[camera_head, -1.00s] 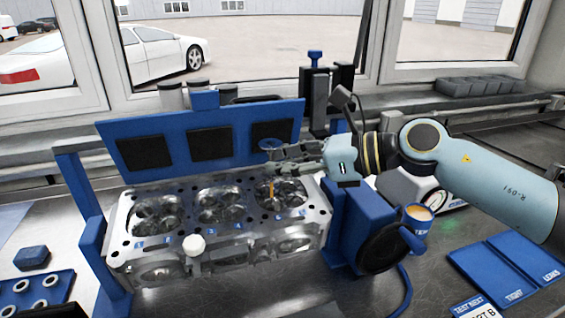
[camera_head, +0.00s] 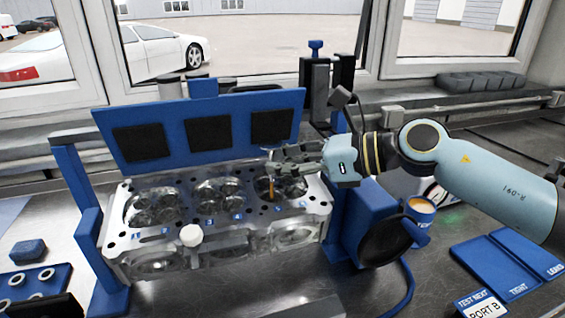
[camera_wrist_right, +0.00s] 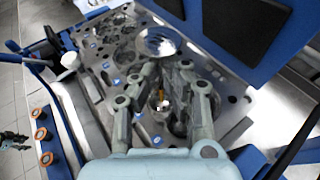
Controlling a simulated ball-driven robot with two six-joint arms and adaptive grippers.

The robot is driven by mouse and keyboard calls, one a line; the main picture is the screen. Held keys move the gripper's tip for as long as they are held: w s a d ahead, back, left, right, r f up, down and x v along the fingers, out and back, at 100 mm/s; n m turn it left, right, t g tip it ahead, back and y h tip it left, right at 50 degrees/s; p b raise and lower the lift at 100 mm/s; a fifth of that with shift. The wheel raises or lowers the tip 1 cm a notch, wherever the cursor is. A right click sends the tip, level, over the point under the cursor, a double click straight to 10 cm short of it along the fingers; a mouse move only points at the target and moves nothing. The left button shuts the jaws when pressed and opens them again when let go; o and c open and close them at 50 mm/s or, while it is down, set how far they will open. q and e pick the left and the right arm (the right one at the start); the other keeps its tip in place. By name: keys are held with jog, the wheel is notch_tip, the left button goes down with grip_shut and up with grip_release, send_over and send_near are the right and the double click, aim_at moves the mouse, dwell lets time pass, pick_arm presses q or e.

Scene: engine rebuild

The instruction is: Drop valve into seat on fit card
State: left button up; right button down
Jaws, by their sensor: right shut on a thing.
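My right gripper (camera_head: 272,155) reaches in from the right over the engine cylinder head (camera_head: 125,243) and is shut on a valve. The valve's orange stem (camera_head: 270,188) hangs upright below the fingers, over the right-hand chamber; it also shows in the right wrist view (camera_wrist_right: 161,92). A shiny round disc (camera_wrist_right: 158,41) beyond the fingertips there appears to be the valve's head. I cannot tell whether the stem tip has entered a seat. A white card (camera_head: 484,304) reads "TEST NEXT PORT B". A dark shape at the head view's bottom left may be my left gripper; its jaws are unclear.
A blue panel (camera_head: 180,111) with black pads stands behind the cylinder head. A white knob (camera_head: 191,235) rises at its front. A blue mug (camera_head: 421,211) stands right of it. Blue mats (camera_head: 497,272) lie at the right, a ring tray (camera_head: 60,275) at the left.

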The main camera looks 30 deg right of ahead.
aim_at(282, 199)
jog(key=shift+f+b, duration=1.95)
jog(key=shift+f, duration=0.3)
jog(key=c, duration=1.4)
grip_release()
jog(key=shift+v, duration=3.85)
jog(key=shift+a, duration=0.1)
